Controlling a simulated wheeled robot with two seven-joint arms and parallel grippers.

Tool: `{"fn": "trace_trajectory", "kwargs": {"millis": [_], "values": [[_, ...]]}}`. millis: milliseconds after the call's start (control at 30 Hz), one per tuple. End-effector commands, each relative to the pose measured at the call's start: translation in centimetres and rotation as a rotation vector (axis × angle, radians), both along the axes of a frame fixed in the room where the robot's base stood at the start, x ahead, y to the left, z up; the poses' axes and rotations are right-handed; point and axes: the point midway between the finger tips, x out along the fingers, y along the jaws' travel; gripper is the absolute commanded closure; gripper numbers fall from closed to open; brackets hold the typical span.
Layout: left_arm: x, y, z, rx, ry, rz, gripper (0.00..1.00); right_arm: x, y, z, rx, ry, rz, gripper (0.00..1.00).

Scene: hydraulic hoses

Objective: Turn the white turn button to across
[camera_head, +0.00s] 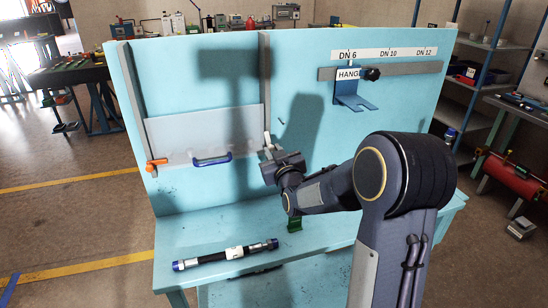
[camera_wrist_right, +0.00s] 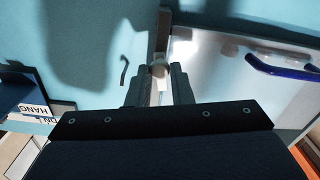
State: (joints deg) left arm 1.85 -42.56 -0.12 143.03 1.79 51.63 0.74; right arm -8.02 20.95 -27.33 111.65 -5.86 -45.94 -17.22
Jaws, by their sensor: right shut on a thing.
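The white turn button (camera_head: 267,139) sits at the right edge of the pale flap (camera_head: 190,130) on the blue back board. In the head view its visible part looks roughly upright, and my gripper hides the rest. My right gripper (camera_head: 271,152) is at the button, reaching in from the right. In the right wrist view the white button (camera_wrist_right: 159,62) shows between the fingertips of my right gripper (camera_wrist_right: 160,76), which is shut on it. The flap carries a blue handle (camera_head: 211,160), also in the right wrist view (camera_wrist_right: 283,70). My left gripper is not in view.
An orange turn button (camera_head: 155,163) is at the flap's left edge. A black hose (camera_head: 210,258) with blue ends lies on the bench. A green piece (camera_head: 295,224) stands below my right wrist. A blue hanger bracket (camera_head: 352,95) is at the upper right.

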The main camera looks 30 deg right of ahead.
Motion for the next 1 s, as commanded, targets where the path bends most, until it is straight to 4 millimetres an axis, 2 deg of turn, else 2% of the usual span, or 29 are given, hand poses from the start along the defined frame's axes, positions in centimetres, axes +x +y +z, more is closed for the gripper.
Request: {"fn": "trace_trajectory", "kwargs": {"millis": [33, 100, 400, 1000], "values": [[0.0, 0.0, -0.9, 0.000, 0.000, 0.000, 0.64, 0.0, 0.0, -0.3, -0.040, 0.005, 0.001, 1.00], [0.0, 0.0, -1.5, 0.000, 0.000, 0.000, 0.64, 0.0, 0.1, -0.4, -0.102, 0.021, 0.001, 1.00], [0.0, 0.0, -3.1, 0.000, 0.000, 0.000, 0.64, 0.0, 0.1, -0.2, -0.380, 0.089, 0.001, 1.00], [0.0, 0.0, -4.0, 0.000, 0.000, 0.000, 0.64, 0.0, 0.2, -0.2, -0.932, 0.225, 0.001, 1.00]]}}
